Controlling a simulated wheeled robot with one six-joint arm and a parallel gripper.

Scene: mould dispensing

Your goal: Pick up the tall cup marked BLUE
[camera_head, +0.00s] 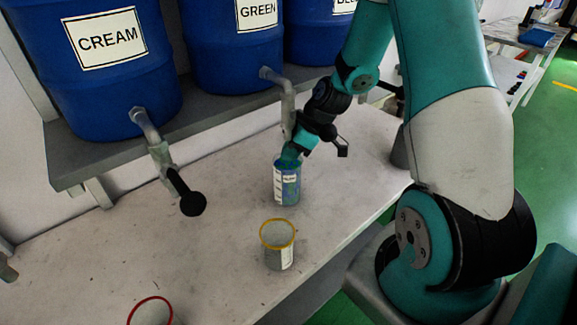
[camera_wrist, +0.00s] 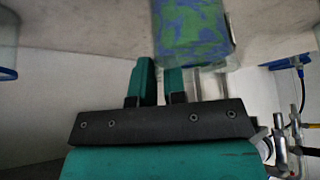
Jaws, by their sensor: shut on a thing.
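A tall cup (camera_head: 287,186) with a white label and blue-green mottled sides stands upright on the bench, or very close above it. Its label is too small to read. My gripper (camera_head: 291,157) reaches down to the cup's rim from the upper right and is shut on it. In the wrist view, the teal fingers of my gripper (camera_wrist: 160,75) are close together at the edge of the mottled cup (camera_wrist: 192,30). The cup covers part of one finger, so the exact contact is hidden.
A yellow-rimmed cup (camera_head: 278,248) stands just in front, and a red-rimmed cup (camera_head: 150,312) is at the bottom edge. Blue drums marked CREAM (camera_head: 110,75) and GREEN (camera_head: 235,55) stand on a shelf, their taps overhanging the bench. The bench's left middle is clear.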

